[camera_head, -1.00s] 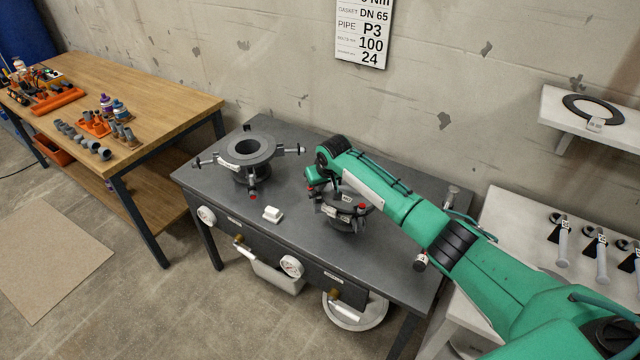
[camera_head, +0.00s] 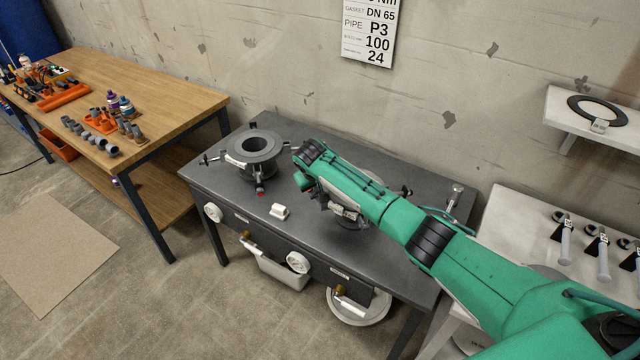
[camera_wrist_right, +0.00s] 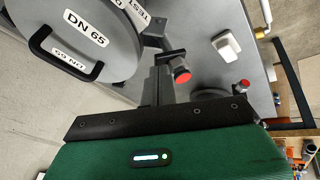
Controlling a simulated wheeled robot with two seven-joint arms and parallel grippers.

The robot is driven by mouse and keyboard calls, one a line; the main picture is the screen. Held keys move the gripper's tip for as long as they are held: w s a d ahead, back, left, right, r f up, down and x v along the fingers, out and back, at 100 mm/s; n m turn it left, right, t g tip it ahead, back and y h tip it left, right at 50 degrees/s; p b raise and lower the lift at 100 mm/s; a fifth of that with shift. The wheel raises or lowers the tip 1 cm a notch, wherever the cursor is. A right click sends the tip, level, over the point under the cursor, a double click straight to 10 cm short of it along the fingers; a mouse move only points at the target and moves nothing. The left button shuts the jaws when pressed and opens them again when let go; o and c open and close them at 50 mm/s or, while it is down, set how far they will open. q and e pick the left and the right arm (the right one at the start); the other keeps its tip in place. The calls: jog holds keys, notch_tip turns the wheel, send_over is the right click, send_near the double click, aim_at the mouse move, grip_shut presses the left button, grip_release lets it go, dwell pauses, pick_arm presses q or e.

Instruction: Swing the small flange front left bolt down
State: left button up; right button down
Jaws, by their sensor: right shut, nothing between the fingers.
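The small flange (camera_head: 350,222) stands on the grey bench, mostly hidden under my right arm in the head view. In the right wrist view, its round grey lid (camera_wrist_right: 75,45) shows a "DN 65" label and a black handle. A bolt with a red end (camera_wrist_right: 181,75) sticks out from the flange's edge. My right gripper (camera_wrist_right: 158,88) is shut and empty, its fingers right beside this bolt; whether they touch it cannot be told. In the head view the hand is at the flange's left side, with a red spot by it. My left gripper is out of view.
A larger open flange (camera_head: 254,147) with swung-out bolts stands left on the bench (camera_head: 225,188). A small white block (camera_head: 279,211) lies between the flanges; it also shows in the right wrist view (camera_wrist_right: 226,45). A white table (camera_head: 520,215) with tools is at right.

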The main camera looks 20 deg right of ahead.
jog(key=shift+w+a+f+h, duration=0.1)
jog(key=shift+a+f+h, duration=0.2)
jog(key=shift+a+h, duration=0.55)
jog(key=a+f+n+h+b, duration=0.1)
jog(key=a+f+h+b, duration=0.4)
jog(key=b, duration=0.5)
jog(key=shift+w+a+f+n, duration=0.3)
jog(key=shift+w+a+f, duration=0.15)
jog(key=shift+a+f, duration=0.2)
dwell(0.3)
dwell(0.5)
